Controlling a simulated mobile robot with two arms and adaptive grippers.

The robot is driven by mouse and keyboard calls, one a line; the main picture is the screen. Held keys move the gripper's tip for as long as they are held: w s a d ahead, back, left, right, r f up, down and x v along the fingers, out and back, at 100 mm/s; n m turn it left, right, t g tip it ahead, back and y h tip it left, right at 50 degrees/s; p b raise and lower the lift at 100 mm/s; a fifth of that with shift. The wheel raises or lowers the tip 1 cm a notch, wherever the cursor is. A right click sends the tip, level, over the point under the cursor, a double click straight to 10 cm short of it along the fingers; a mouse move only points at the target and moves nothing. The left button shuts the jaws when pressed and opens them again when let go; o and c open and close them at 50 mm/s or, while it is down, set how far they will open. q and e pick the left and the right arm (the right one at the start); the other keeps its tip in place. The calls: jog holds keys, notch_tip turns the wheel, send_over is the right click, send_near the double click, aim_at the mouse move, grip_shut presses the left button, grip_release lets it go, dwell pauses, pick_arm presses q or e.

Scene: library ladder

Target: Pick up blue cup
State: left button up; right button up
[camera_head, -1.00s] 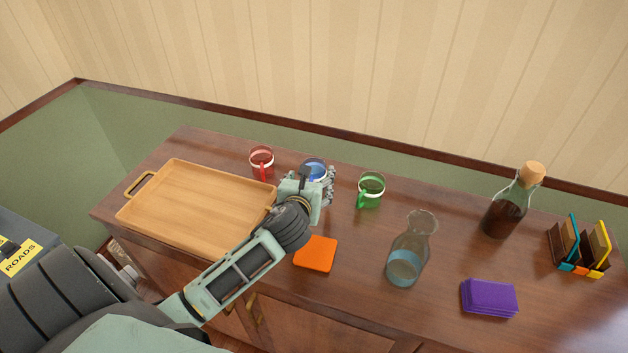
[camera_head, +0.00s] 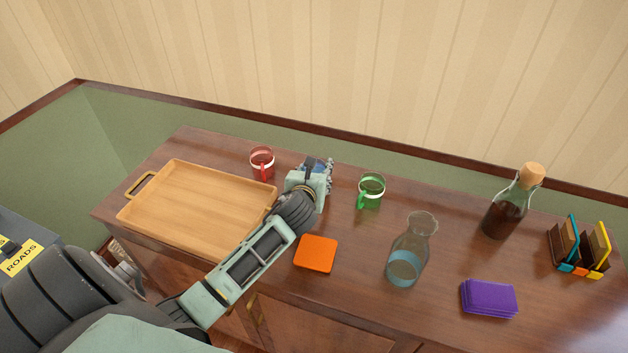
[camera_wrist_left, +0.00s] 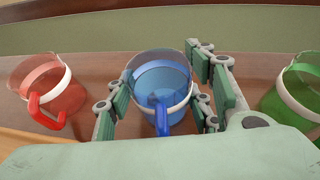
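The blue cup (camera_wrist_left: 160,85) is a clear blue glass with a white band and a blue handle facing my wrist. In the left wrist view it stands upright between the two fingers of my left gripper (camera_wrist_left: 165,100). The fingers are apart, one on each side of the cup; the right finger is close to it, and I cannot tell whether it touches. In the head view my left gripper (camera_head: 318,172) hides nearly all of the cup. My right gripper is not in view.
A red cup (camera_head: 262,163) stands left of my gripper and a green cup (camera_head: 371,190) right. A wooden tray (camera_head: 150,215), orange coaster (camera_head: 315,254), glass carafe (camera_head: 409,250), purple stack (camera_head: 489,298), corked bottle (camera_head: 512,205) and coaster holder (camera_head: 580,250) share the wooden cabinet top.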

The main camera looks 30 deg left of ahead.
pick_arm(q)
jog(key=c, duration=0.7)
jog(key=shift+r, duration=0.1)
